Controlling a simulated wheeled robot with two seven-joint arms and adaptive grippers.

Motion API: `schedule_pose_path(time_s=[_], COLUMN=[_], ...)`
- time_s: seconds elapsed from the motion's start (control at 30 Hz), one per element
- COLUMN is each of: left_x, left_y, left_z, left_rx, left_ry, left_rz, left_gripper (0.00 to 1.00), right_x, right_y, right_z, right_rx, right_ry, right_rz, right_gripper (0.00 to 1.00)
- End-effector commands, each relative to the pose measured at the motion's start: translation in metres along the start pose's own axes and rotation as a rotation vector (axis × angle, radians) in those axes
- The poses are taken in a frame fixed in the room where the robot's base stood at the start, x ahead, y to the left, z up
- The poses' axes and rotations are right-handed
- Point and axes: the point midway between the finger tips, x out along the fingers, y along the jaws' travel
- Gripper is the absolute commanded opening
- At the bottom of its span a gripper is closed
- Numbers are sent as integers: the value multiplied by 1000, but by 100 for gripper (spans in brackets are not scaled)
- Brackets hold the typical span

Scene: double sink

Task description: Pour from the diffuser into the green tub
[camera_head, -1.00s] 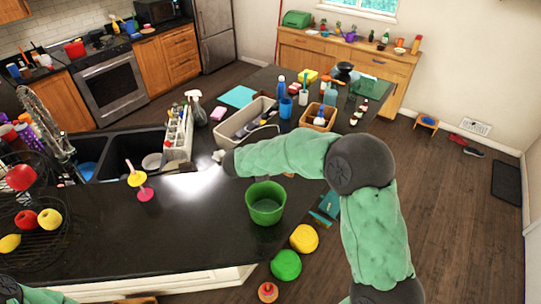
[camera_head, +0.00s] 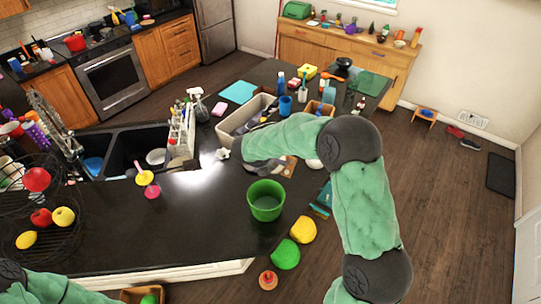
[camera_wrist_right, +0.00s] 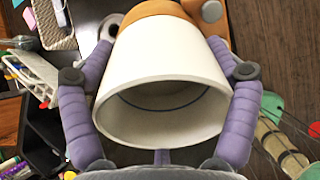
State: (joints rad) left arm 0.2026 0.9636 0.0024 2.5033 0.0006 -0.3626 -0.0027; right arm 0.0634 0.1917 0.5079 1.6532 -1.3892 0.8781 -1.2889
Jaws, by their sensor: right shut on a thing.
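The diffuser (camera_wrist_right: 165,100), a white tapered body with an orange-brown part at its far end, fills the middle of the right wrist view. Its wide, hollow-looking end faces the camera. My right gripper (camera_wrist_right: 162,75) is shut on it, one purple finger on each side. In the head view my right gripper (camera_head: 262,170) is over the counter, behind the green tub, and the forearm partly covers it. The green tub (camera_head: 266,208) stands upright and open near the counter's front edge; no contents are clear. My left forearm shows at the bottom left; its gripper is out of frame.
A beige bin (camera_head: 232,122) and a bottle caddy (camera_head: 181,135) stand behind my right gripper. A tiered fruit rack (camera_head: 45,240) is at the left. A pink-and-yellow stand (camera_head: 151,190) is beside the sink (camera_head: 125,150). The counter left of the tub is clear.

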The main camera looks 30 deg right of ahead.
Motion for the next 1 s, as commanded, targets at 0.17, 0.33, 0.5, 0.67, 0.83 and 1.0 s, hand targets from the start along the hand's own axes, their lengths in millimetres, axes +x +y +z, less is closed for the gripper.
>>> schedule_pose_path(time_s=[0.17, 0.33, 0.5, 0.67, 0.83, 1.0], left_x=[-7, -7, -7, -7, -7, -7], left_y=[2, 2, 2, 2, 2, 2], left_z=[0, 0, 0, 0, 0, 0], left_rx=[0, 0, 0, 0, 0, 0], left_ry=[0, 0, 0, 0, 0, 0], left_rz=[0, 0, 0, 0, 0, 0], left_gripper=[0, 0, 0, 0, 0, 0], right_x=[-6, -10, -15, -18, -20, -26], right_y=[-1, -1, -1, -1, -2, -2], right_z=[8, 11, 15, 16, 19, 24], right_rx=[5, 2, -1, -5, -4, -5], right_ry=[82, 176, 264, 313, 360, 470], right_rz=[5, 10, 17, 22, 23, 30], right_gripper=[32, 32, 32, 32, 32, 32])
